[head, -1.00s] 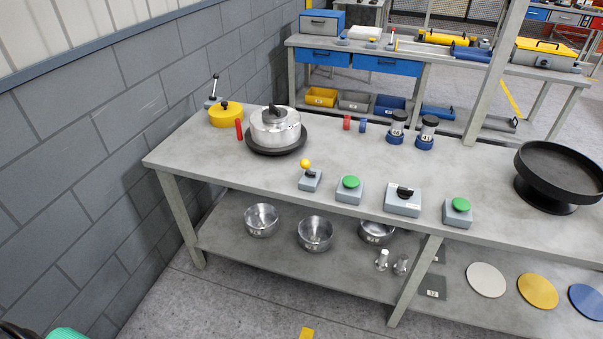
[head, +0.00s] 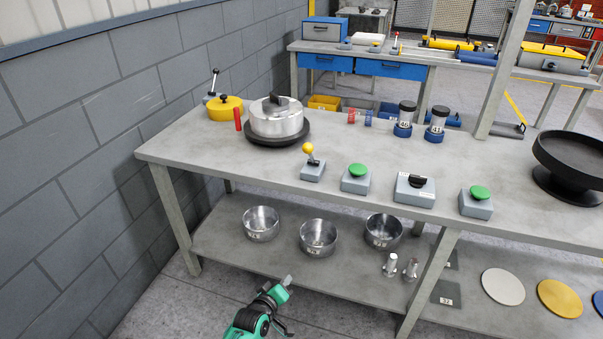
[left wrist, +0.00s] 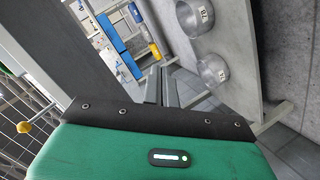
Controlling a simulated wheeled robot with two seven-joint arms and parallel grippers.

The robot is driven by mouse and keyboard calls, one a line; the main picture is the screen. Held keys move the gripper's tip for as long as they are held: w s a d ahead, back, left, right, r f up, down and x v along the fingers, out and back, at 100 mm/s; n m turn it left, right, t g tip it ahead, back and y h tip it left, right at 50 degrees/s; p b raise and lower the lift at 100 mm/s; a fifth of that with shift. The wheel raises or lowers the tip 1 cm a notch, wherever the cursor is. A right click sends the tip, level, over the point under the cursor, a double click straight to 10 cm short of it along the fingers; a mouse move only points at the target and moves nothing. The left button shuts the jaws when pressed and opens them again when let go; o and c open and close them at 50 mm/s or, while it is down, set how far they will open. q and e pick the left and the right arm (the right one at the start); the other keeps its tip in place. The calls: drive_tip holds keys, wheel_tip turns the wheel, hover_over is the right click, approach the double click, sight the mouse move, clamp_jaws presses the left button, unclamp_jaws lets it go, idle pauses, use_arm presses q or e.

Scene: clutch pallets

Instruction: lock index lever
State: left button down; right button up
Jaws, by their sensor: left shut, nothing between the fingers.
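Two levers stand on the workbench (head: 400,215), and I cannot tell which is the index lever. One is a small grey box with a yellow-ball lever (head: 312,171) near the front edge. The other is a black-knobbed lever (head: 213,80) at the back left corner, behind a yellow round part. Both stick up. My left gripper (head: 288,280) is low in front of the bench, below the tabletop and clear of both levers. Its fingers (left wrist: 160,85) are together and empty in the left wrist view. My right gripper is out of view.
A turntable with a metal drum (head: 278,122) stands behind the yellow-ball lever. Green-button boxes (head: 355,178) and a black-knob switch box (head: 414,190) line the front. Metal bowls (head: 318,237) sit on the lower shelf. A block wall (head: 80,200) bounds the left.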

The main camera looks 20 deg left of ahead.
sight(306, 152)
use_arm(q)
wheel_tip(306, 152, up, 29)
drive_tip(key=w+a+n+t+b, duration=0.1)
drive_tip(key=w+n+t+b, duration=0.2)
drive_tip(key=n+t+b, duration=0.3)
drive_tip(key=shift+a+n+t+b, duration=0.2)
drive_tip(key=shift+n+t+b, duration=0.2)
drive_tip(key=shift+t+b, duration=0.45)
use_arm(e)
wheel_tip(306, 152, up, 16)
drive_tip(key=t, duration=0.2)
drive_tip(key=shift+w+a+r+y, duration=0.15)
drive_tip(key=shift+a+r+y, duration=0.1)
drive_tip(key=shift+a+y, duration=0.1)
use_arm(q)
drive_tip(key=x, duration=1.4)
drive_tip(key=shift+s+d+r, duration=0.15)
drive_tip(key=shift+r, duration=0.1)
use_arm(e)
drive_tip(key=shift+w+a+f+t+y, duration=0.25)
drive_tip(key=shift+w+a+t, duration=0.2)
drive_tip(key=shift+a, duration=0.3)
